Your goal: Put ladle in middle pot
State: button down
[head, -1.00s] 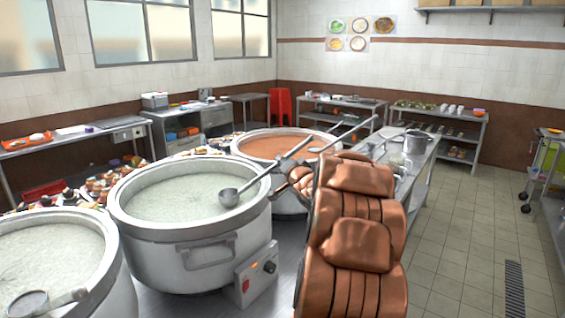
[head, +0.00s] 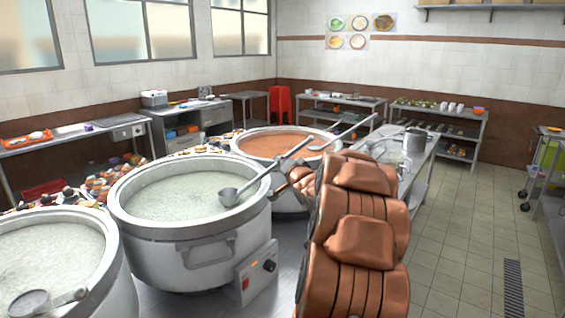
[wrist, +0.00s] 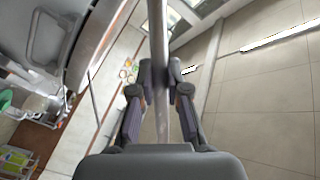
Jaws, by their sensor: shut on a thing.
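The middle pot (head: 125,222) is a large metal stockpot of pale congee. My gripper (head: 290,174) is at its right side in the head view, partly hidden by my copper-coloured arm. It is shut on the handle of a metal ladle (head: 268,172). The ladle slants, with its bowl (head: 229,197) at lower left, over the right part of the middle pot's opening. I cannot tell whether the bowl touches the congee. In the wrist view the ladle handle (wrist: 158,60) runs between my two fingers (wrist: 160,88).
The left pot (head: 112,262) holds congee and another ladle (head: 30,303). The far pot (head: 240,142) holds orange soup and a ladle (head: 345,133). A control box (head: 257,275) stands in front of the middle pot. A metal table (head: 425,160) stands behind my arm. Tiled floor (head: 450,240) at right is clear.

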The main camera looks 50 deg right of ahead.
jog(key=shift+f, duration=0.15)
jog(key=c, duration=1.1)
grip_release()
jog(key=shift+v, duration=6.05)
jog(key=shift+w, duration=0.1)
